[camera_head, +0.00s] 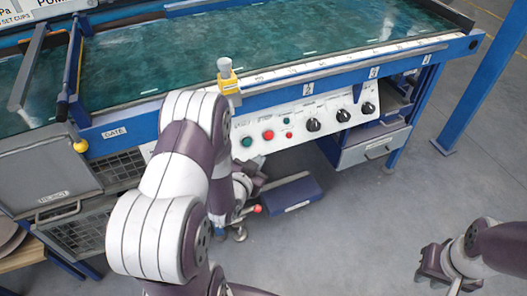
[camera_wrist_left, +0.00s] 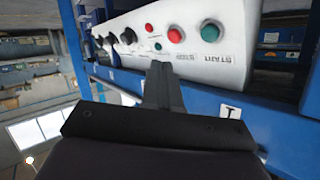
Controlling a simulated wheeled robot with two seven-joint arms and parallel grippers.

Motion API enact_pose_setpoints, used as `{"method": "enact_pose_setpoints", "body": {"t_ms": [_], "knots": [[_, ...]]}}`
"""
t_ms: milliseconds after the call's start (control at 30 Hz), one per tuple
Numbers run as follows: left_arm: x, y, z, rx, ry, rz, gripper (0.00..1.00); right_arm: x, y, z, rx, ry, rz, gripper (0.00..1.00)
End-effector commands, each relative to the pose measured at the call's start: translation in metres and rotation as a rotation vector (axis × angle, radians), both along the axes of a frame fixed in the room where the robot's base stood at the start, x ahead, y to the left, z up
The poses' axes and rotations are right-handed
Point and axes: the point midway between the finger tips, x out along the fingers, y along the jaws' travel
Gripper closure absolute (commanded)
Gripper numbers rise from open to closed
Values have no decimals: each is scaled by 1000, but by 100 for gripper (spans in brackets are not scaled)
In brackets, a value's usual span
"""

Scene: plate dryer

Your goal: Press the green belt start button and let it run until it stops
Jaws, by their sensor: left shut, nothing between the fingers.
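The large green button (camera_head: 247,142) sits at the left end of the white sloped control panel (camera_head: 330,105), beside a large red button (camera_head: 268,135). In the left wrist view the green button (camera_wrist_left: 210,31) stands above the word START, upside down, with the red button (camera_wrist_left: 175,35) to its left. My left gripper (camera_wrist_left: 162,70) is shut and empty. Its fingertips show just below the panel's edge and left of the green button, and do not cover it. In the head view my left arm largely hides this gripper. My right gripper (camera_head: 438,264) is low at the right, away from the panel; its jaws are unclear.
Black knobs (camera_head: 313,124) and two small buttons share the panel. Above runs the green belt surface (camera_head: 290,35) with a blue frame; a yellow device (camera_head: 227,75) sits on its edge. A grey drawer (camera_head: 372,148) hangs at right.

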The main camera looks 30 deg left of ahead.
Motion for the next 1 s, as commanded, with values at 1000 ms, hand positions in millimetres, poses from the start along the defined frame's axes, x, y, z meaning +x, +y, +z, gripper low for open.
{"method": "enact_pose_setpoints", "body": {"t_ms": [1000], "knots": [[41,40,-12,38,-112,-12,100,0,0,-41,0,1,0,77]]}}
